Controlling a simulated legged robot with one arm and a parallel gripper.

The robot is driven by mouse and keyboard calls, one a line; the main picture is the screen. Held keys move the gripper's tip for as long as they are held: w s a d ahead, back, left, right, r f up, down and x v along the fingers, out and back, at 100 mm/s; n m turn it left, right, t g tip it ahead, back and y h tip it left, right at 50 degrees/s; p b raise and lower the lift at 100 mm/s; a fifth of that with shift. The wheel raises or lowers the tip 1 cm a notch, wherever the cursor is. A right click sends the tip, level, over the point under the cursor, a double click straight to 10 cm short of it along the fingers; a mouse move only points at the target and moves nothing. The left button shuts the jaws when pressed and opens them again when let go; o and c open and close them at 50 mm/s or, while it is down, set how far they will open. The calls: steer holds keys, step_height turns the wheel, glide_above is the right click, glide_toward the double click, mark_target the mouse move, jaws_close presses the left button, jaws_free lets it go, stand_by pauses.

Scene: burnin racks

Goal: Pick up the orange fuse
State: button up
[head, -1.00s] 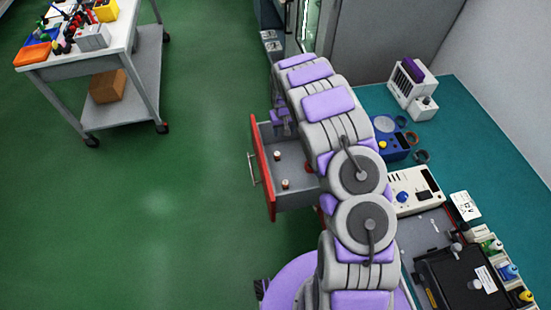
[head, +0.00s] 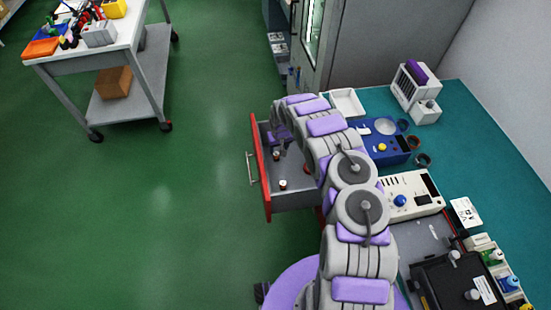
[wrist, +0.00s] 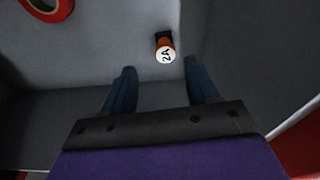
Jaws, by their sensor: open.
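The orange fuse (wrist: 165,48) has a white end cap marked 2A and a dark part beside it. It lies on the grey drawer floor in the wrist view, just beyond my fingertips. My gripper (wrist: 160,68) is open and empty, with its two dark blue fingers apart and the fuse ahead of the gap, nearer the right finger. In the head view, two small white-topped pieces (head: 276,156) (head: 283,184) sit in the open drawer (head: 295,198); I cannot tell which is the 2A fuse. My gripper (head: 280,138) is at the drawer's far end there, its fingers unclear.
A red ring (wrist: 48,8) lies in the drawer. The drawer has a red front (head: 261,170) and grey walls close to the gripper. The teal bench (head: 470,150) on the right holds a blue device (head: 384,146) and a white tray (head: 346,103). Green floor lies open at left.

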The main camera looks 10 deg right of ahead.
mark_target(277, 154)
steer(key=shift+w+d+f, duration=0.15)
steer(key=shift+d+f, duration=0.3)
steer(key=shift+f, duration=0.4)
steer(key=shift+a+f, duration=0.2)
steer(key=shift+a, duration=0.25)
steer(key=a+f, duration=0.1)
steer(key=a+f+b, duration=0.1)
steer(key=f, duration=0.1)
steer(key=shift+f+b, duration=0.2)
steer(key=shift+b, duration=0.1)
steer(key=shift+w+d+f, duration=0.15)
steer(key=shift+d+f, duration=0.35)
steer(key=shift+f, duration=0.2)
steer(key=shift+d, duration=0.45)
steer(key=shift+a, duration=0.75)
steer(key=c, duration=0.6)
steer(key=shift+d, duration=0.55)
jaws_close()
